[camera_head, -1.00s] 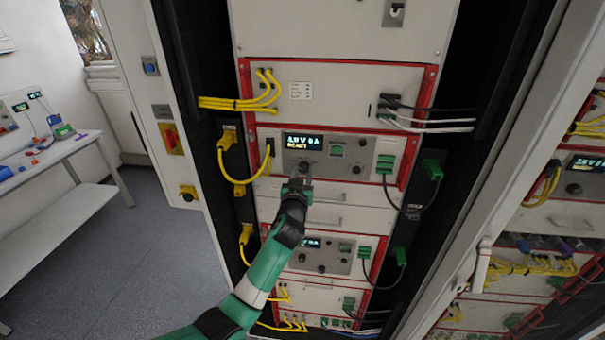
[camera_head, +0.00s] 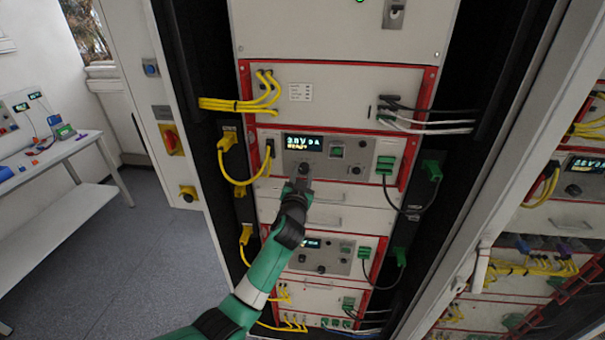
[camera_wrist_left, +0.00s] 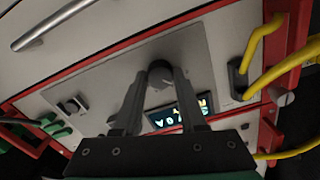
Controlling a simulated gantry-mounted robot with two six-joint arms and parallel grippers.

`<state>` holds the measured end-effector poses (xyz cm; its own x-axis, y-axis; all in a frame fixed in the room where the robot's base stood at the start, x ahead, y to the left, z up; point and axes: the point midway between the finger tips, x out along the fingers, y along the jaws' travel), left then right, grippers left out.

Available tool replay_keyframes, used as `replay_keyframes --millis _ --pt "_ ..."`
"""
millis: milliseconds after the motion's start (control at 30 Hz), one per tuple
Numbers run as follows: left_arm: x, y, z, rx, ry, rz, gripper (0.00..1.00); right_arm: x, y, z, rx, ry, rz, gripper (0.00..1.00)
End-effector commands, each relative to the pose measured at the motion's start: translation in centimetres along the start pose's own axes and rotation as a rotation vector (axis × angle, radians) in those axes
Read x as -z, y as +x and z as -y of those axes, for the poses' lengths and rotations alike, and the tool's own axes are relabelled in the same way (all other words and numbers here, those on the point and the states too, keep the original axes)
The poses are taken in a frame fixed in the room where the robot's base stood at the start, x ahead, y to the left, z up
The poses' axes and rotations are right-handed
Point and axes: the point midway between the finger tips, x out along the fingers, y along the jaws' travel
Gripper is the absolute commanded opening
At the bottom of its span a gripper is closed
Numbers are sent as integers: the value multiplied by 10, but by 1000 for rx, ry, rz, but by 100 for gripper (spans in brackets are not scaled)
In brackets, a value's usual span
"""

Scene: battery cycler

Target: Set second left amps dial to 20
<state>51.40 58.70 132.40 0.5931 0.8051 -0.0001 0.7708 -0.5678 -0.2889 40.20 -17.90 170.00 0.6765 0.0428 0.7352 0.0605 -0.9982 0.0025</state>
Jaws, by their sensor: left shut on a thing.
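The upper cycler unit has a grey panel with a lit display (camera_head: 303,143), which seems to read about 28V 0A with a second line below. A dark round dial (camera_wrist_left: 160,72) sits below the display, between the fingers of my left gripper (camera_wrist_left: 158,76), which is shut on it. In the head view the left gripper (camera_head: 302,170) reaches this dial from below and partly hides it. A second dark knob (camera_head: 356,170) sits at the panel's right; it also shows in the left wrist view (camera_wrist_left: 72,105). My right gripper is not in view.
Yellow cables (camera_head: 238,181) loop at the unit's left, and green plugs (camera_head: 385,164) with dark cables sit at its right. A similar unit with its own display (camera_head: 311,243) is below. An open rack door frame (camera_head: 478,262) stands to the right.

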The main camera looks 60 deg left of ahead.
Motion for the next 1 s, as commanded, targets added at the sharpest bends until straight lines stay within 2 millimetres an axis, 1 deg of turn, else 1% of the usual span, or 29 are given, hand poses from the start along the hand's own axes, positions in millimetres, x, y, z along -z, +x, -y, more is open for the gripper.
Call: replay_keyframes --millis 700,1000 --pt "2 0 0 -1 679 -1 0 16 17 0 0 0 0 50" --pt "2 0 0 0 925 -1 0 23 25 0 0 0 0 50"
